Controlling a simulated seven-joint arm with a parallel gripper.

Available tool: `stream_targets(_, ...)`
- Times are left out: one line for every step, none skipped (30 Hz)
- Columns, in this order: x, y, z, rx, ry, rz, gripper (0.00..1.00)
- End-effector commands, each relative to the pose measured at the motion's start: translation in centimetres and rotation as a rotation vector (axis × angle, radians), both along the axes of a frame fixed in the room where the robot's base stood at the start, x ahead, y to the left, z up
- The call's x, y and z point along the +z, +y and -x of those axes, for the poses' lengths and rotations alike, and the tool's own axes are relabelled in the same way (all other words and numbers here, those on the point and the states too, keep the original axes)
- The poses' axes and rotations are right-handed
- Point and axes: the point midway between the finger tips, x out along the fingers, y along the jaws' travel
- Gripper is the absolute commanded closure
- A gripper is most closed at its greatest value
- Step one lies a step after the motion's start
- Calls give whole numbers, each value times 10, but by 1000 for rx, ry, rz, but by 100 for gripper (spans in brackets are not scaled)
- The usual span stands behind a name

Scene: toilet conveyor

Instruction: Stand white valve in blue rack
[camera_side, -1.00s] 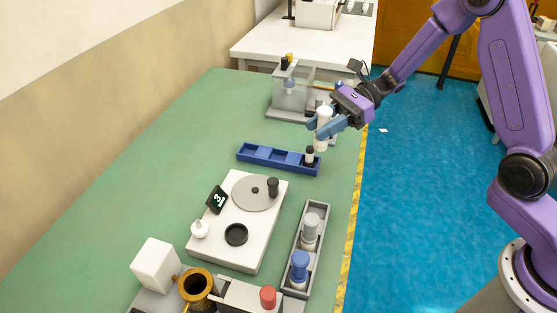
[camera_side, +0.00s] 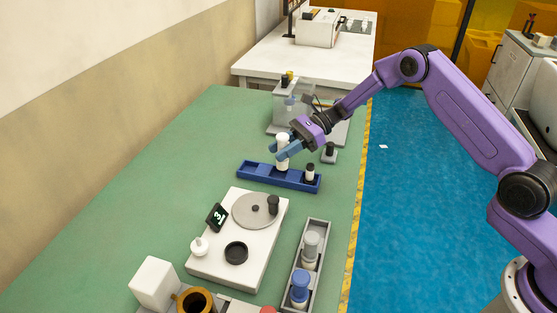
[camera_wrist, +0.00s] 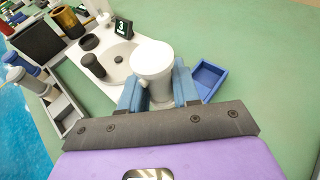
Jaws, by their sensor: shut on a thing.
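The white valve (camera_side: 282,141) is upright in my gripper (camera_side: 284,151), whose blue fingers are shut around its body. It is over the middle compartment of the blue rack (camera_side: 258,178). Its lower end is hidden, so I cannot tell whether it touches the rack floor. In the wrist view the white valve (camera_wrist: 152,60) stands between the fingers of my gripper (camera_wrist: 158,92), and an empty end compartment of the blue rack (camera_wrist: 208,79) shows beside it.
A white device with a grey disc (camera_side: 225,255) and a number 3 sign (camera_side: 217,217) lies in front of the rack. A grey tray (camera_side: 325,235) holds grey and blue valves. A clear box fixture (camera_side: 288,103) stands behind. Green table is free to the left.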

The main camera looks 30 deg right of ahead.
Motion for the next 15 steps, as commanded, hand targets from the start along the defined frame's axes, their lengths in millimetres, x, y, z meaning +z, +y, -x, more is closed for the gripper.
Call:
stream_targets(-4,2,-4,1,-1,-1,100)
stream_targets(-6,2,-5,1,-2,-1,100)
stream_targets(-8,3,-7,1,-2,-1,100)
stream_targets(-10,3,-8,0,-1,-1,100)
stream_targets(-10,3,-9,1,-2,-1,100)
stream_targets(-11,3,-10,1,-2,-1,100)
stream_targets(-12,4,-10,1,-2,-1,100)
stream_targets(-13,4,-11,0,-1,-1,100)
stream_targets(-16,5,-13,0,0,-1,100)
stream_targets(-18,5,-14,0,-1,-1,100)
stream_targets(-23,5,-14,0,2,-1,100)
stream_targets(-30,5,-13,0,2,-1,100)
stream_targets(-33,5,-13,1,1,-1,100)
stream_targets(-37,5,-13,1,1,-1,100)
stream_targets(-41,5,-13,1,1,-1,100)
